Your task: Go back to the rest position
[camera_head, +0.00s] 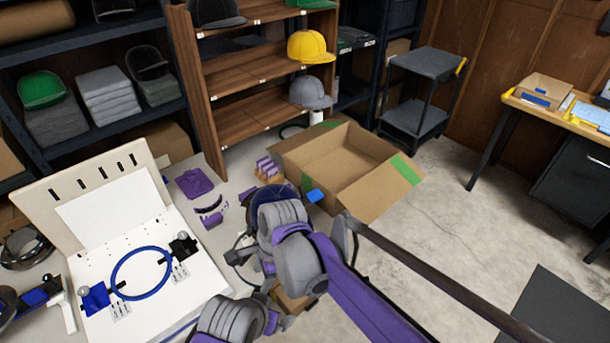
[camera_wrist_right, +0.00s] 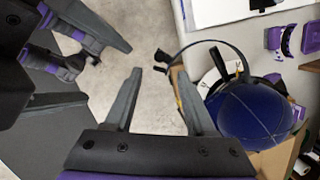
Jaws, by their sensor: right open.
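My right gripper (camera_wrist_right: 160,73) is open in the right wrist view, with its two grey fingers apart and nothing between them. My right arm (camera_head: 365,305), purple and grey, reaches in from the bottom right in the head view. A second gripper, which I take as my left gripper (camera_wrist_right: 106,73), shows at the left of the wrist view with its fingers apart and nothing seen held. A dark blue dome-shaped thing with a thin dark band (camera_wrist_right: 250,112) is right of my right gripper, apart from its fingers. My arm partly hides it in the head view.
A white board (camera_head: 140,250) with a blue ring (camera_head: 141,273) lies at the left. A cardboard box (camera_head: 380,195) stands open beyond my arm. Shelves (camera_head: 265,75) with caps line the back. A dark cart (camera_head: 420,95) and desk (camera_head: 570,115) are right. Concrete floor (camera_head: 460,225) is free between.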

